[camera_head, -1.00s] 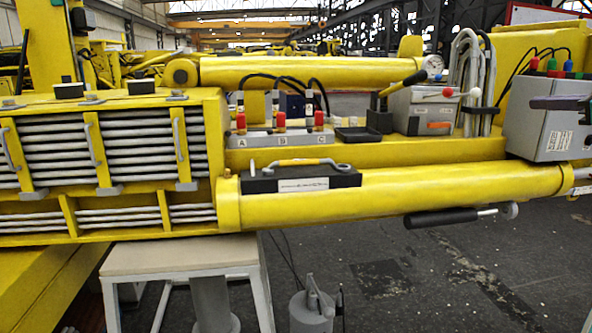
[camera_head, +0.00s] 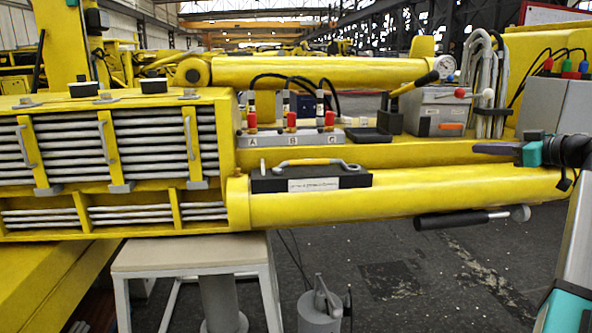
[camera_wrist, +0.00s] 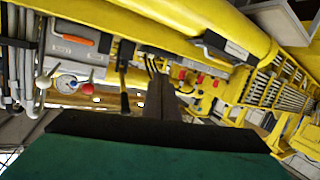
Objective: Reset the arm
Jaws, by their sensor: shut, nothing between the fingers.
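My gripper (camera_head: 478,148) is at the right side of the head view, in front of the yellow boom (camera_head: 430,155). Its dark fingers point left and are closed together, with nothing seen between them. Its teal body and my arm come in from the right edge.
A grey box (camera_head: 560,108) with coloured connectors sits behind my gripper. A grey box with an orange handle (camera_head: 450,126), a valve block (camera_head: 290,137) and a black case (camera_head: 311,180) stand on the boom. The floor (camera_head: 440,285) at lower right looks clear.

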